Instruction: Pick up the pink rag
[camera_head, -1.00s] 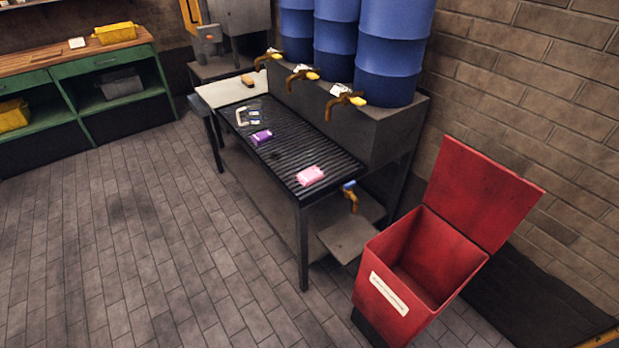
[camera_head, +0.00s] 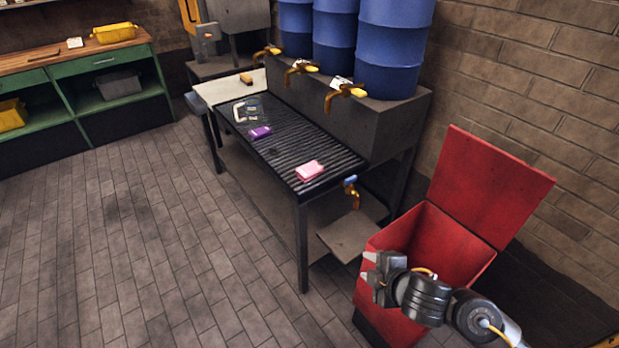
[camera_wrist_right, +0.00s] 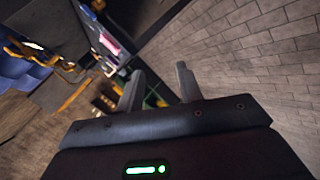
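The pink rag (camera_head: 309,171) lies folded near the front right end of the slatted black table (camera_head: 297,191). It also shows in the right wrist view (camera_wrist_right: 109,43), upper left of the fingers. My right gripper (camera_head: 367,266) is in front of the red bin, to the right of and nearer than the rag, well apart from it. In the right wrist view its two fingers (camera_wrist_right: 158,82) stand apart with nothing between them. My left gripper is in neither view.
A red bin (camera_head: 385,301) with a raised lid stands right of the table. A purple rag (camera_head: 260,132) and a clamp-like item (camera_head: 239,110) lie further back on the table. Blue drums (camera_head: 392,45) with brass taps stand behind it. The tiled floor at left is clear.

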